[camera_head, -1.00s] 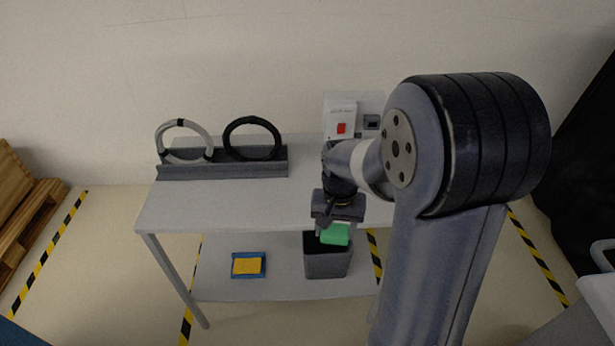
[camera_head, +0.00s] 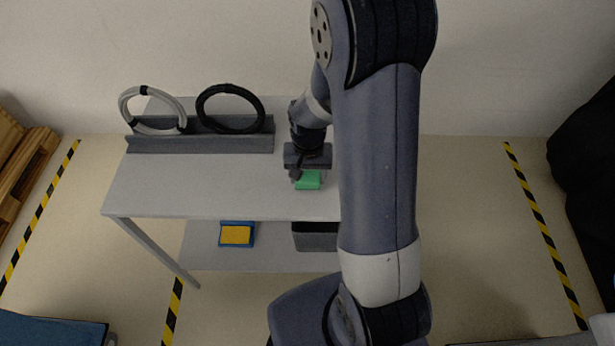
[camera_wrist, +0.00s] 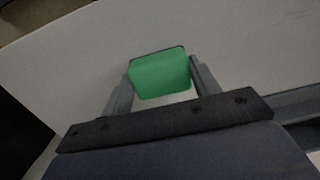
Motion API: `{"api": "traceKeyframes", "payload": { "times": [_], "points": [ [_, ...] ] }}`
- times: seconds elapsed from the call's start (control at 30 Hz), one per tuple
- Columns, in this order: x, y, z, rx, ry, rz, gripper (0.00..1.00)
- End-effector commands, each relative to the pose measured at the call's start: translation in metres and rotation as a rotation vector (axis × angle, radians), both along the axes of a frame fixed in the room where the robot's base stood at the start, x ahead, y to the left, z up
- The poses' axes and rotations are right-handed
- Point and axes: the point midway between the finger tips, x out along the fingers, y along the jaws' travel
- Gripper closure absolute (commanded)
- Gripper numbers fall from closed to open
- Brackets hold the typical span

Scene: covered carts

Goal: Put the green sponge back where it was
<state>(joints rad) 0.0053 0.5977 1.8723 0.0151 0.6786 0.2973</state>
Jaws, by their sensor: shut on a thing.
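The green sponge (camera_head: 308,180) is between the fingers of my gripper (camera_head: 307,172), over the front right part of the table top. In the wrist view the sponge (camera_wrist: 160,74) sits between the two fingertips of my gripper (camera_wrist: 160,80), which is shut on it. The pale table top shows behind it. I cannot tell whether the sponge touches the table top or hangs just above it.
The grey table (camera_head: 200,190) has a rack (camera_head: 200,140) at its back with a white ring (camera_head: 130,112) and a black ring (camera_head: 203,104). On the lower shelf are a blue tray with a yellow sponge (camera_head: 236,235) and a dark bin (camera_head: 315,238). The table's front middle is clear.

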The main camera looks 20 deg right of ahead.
Motion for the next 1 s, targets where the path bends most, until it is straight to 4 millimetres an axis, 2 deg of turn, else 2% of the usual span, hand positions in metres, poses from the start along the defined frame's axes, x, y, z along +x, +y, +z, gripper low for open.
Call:
{"api": "traceKeyframes", "payload": {
  "times": [0.13,0.47,0.5,0.77,1.0],
  "points": [
    [0.0,0.0,-0.015,0.0,0.002,0.0,0.65],
    [0.0,0.0,-0.018,0.0,-0.001,0.0,0.65],
    [0.0,0.0,-0.019,0.0,-0.001,0.0,0.41],
    [0.0,0.0,-0.018,0.0,-0.001,0.0,0.2],
    [0.0,0.0,-0.017,0.0,-0.001,0.0,0.2]
  ]
}}
